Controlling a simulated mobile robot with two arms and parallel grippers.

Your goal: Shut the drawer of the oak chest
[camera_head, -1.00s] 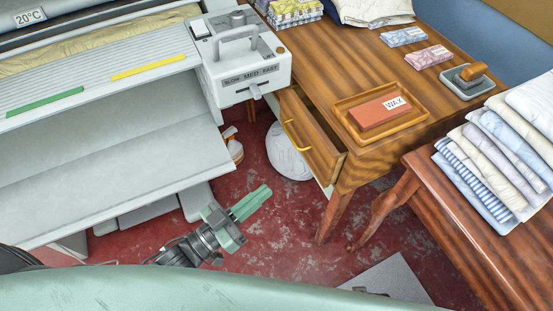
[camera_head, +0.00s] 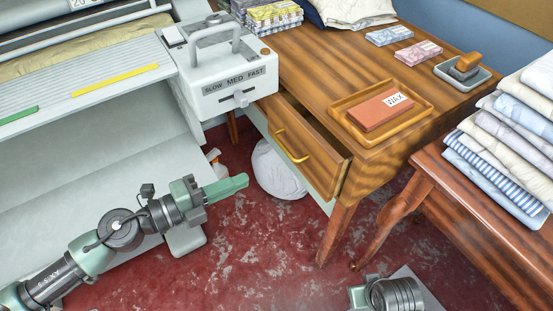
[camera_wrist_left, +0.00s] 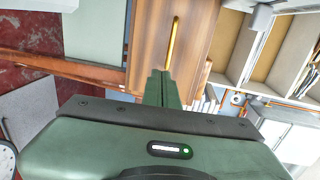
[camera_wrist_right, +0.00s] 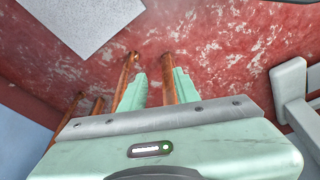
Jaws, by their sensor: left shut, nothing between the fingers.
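The oak chest (camera_head: 345,62) stands at the centre right in the head view. Its drawer (camera_head: 315,157) is pulled out, with a gap behind its front and a yellow bar handle (camera_head: 291,146). My left gripper (camera_head: 244,180) is shut and empty, to the left of the drawer front and apart from it. In the left wrist view, the drawer front (camera_wrist_left: 195,38) and the upright-looking handle (camera_wrist_left: 173,42) are ahead of the left fingertips (camera_wrist_left: 160,74). My right gripper (camera_wrist_right: 157,82) is open and empty over the floor in the right wrist view.
The ironer (camera_head: 228,84) stands left of the chest. A wax block (camera_head: 380,110) lies in a wooden tray on the chest top. A side table (camera_head: 450,185) with folded cloths is at the right. A white bundle (camera_head: 275,170) lies below the drawer. Red floor is open in front.

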